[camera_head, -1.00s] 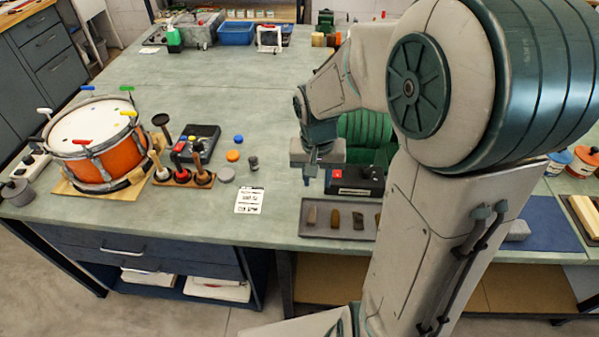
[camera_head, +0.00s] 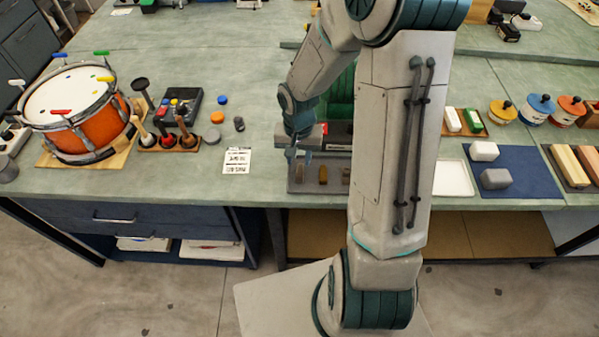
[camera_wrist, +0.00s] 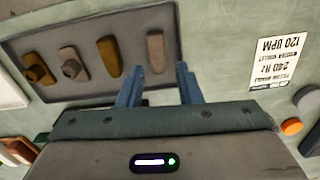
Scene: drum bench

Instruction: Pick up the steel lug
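Several lugs lie in a row on a grey tray (camera_wrist: 100,96). The one at the right end in the wrist view is a plain grey-brown lug (camera_wrist: 155,50), perhaps the steel one; its colour does not settle it. My gripper (camera_wrist: 160,68) is open and empty. Its two blue fingertips stand apart near the lower end of the grey-brown lug, roughly in line with its sides. In the head view, my arm hides part of the tray.
A printed card (camera_head: 237,160) lies left of the tray. The drum (camera_head: 75,112) and a rack of mallets (camera_head: 172,140) stand farther left. A black box (camera_head: 338,137) is just behind the tray. A white tray (camera_head: 453,193) and a blue mat (camera_head: 515,187) lie right.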

